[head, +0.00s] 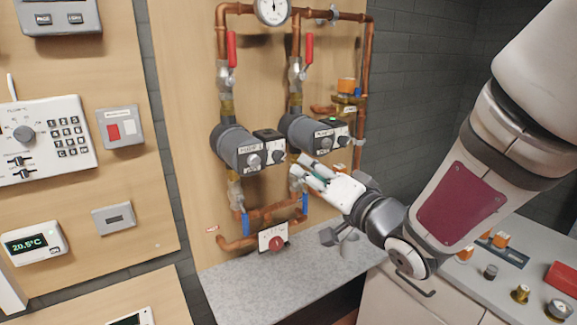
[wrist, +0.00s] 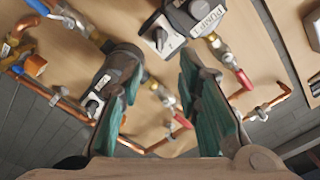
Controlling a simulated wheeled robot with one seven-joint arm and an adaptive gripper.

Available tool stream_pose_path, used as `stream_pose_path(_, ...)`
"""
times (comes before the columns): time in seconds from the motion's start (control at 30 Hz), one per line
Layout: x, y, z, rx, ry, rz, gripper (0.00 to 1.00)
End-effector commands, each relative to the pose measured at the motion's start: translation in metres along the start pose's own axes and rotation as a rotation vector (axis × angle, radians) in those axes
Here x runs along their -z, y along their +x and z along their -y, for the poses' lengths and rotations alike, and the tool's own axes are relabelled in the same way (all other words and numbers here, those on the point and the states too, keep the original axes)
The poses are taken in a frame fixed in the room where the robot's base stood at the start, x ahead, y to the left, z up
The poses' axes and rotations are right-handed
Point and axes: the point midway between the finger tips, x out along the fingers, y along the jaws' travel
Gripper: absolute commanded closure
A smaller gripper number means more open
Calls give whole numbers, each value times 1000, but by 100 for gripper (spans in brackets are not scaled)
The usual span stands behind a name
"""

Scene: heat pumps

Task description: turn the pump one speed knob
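Pump one (head: 236,145) is the left of two grey pumps on the wooden panel. Its front has a labelled box with a round grey knob (head: 254,160) and a black-topped box with a second knob (head: 277,156). In the wrist view, pump one's label (wrist: 207,15) and a knob (wrist: 160,34) show at the top. My gripper (head: 297,165) is just right of pump one's knobs and below pump two in the head view, apparently touching neither. Its green-padded fingers (wrist: 160,68) are spread, with nothing between them.
Pump two (head: 318,135) is close above my gripper. A grey counter (head: 245,292) lies below; control panels (head: 45,140) are at left.

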Motion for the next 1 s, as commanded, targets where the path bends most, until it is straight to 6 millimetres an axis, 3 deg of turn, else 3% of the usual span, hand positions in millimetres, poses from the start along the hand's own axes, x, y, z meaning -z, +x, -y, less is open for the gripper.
stream_pose_path(0.5, -4, 10, -2, 4, 2, 1, 69)
stream_pose_path(1.0, -4, 82, -1, 0, 1, 4, 69)
